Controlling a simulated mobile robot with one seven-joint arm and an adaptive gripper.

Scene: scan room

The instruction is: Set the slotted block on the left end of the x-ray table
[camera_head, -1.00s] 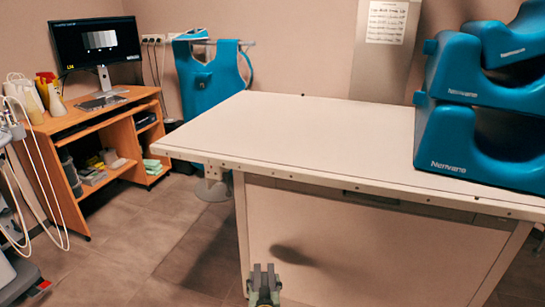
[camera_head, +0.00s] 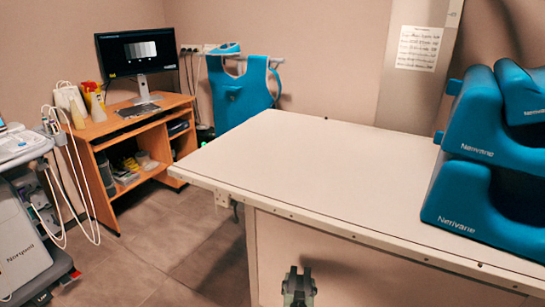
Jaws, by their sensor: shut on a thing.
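The x-ray table (camera_head: 300,165) has a pale flat top with a dark edge line, and its left end is bare. My gripper (camera_head: 298,283) shows small at the bottom of the head view, in front of the table's front side and lower in the picture than its top. It is shut on a small dark grey piece with upright prongs, which I take for the slotted block (camera_head: 298,272). The block's full shape and slot are too small to make out, and the rest of the arm is out of frame.
Stacked blue foam supports (camera_head: 460,205) fill the table's right part. A wooden desk (camera_head: 140,135) with a monitor (camera_head: 135,52) stands at the back left. A blue apron (camera_head: 240,95) hangs behind the table. A grey medical cart (camera_head: 25,225) is at the left edge. Floor between is clear.

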